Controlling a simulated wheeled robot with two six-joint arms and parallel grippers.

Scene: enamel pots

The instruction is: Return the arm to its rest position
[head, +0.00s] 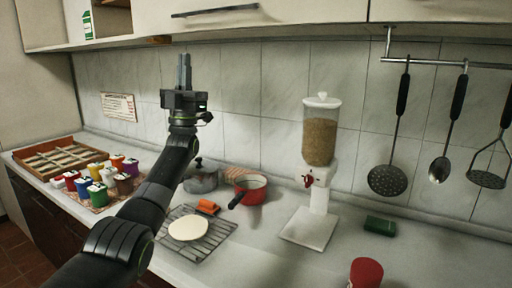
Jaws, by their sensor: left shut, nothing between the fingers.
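My left arm comes in from the lower left and reaches up over the counter. My left gripper (183,72) is shut and empty, with its fingers pointing up in front of the tiled wall, below the upper cabinets. It touches no object that I can see. My right gripper is not in view. A red enamel pot (251,194) with a dark handle stands on the counter to the right of my arm.
Several coloured jars (97,194) and a wooden tray (22,155) stand left. A dispenser (321,140), green block (380,226) and red-topped container (366,272) stand right. Utensils (388,180) hang from a rail.

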